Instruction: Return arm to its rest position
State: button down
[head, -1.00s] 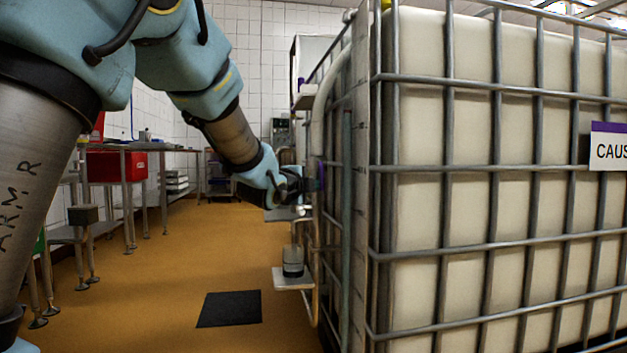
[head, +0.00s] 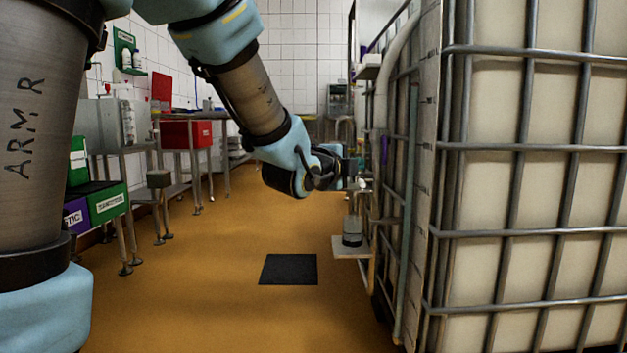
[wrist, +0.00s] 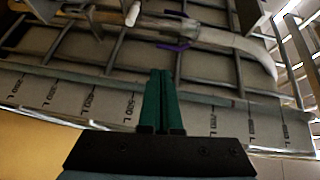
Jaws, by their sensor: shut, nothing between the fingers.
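My gripper (head: 352,170) is at the end of my blue and grey arm, near the left side of the caged tank (head: 500,190) in the head view. In the wrist view my gripper (wrist: 160,80) shows two green fingers pressed together with nothing between them. They point toward the tank's caged side and its grey scale strip with litre marks (wrist: 120,105). From the head view I cannot tell the exact gap between fingertips and tank.
A small shelf (head: 350,248) with a clear jar (head: 352,232) sits below my gripper. A black mat (head: 289,269) lies on the orange floor. Metal tables, a red box (head: 188,134) and green bins (head: 107,204) stand at left. The middle floor is clear.

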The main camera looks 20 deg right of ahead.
jog(key=w+a+f+n+y+p, duration=0.2)
jog(key=a+f+n+y, duration=0.1)
jog(key=a+n, duration=0.3)
jog(key=w+a+f+n+g+y+p, duration=0.1)
jog(key=w+a+f+n+y+p, duration=0.15)
jog(key=a, duration=0.65)
jog(key=w+a+f+n+y+p, duration=0.2)
jog(key=a+f+n+y, duration=0.25)
jog(key=a, duration=0.25)
jog(key=s+a+f+n+g+y+p, duration=0.2)
jog(key=s+a+n+g+p, duration=0.15)
jog(key=s+a+n, duration=0.5)
jog(key=s+a+f+n+g+y+p, duration=0.2)
jog(key=s+a+n+g, duration=0.3)
jog(key=a, duration=0.6)
notch_tip(320, 180, up, 38)
jog(key=t+p, duration=0.1)
jog(key=p, duration=3.6)
jog(key=shift+s+d+n, duration=0.2)
jog(key=shift+s+n, duration=0.05)
jog(key=shift+n, duration=0.1)
jog(key=shift+d, duration=0.15)
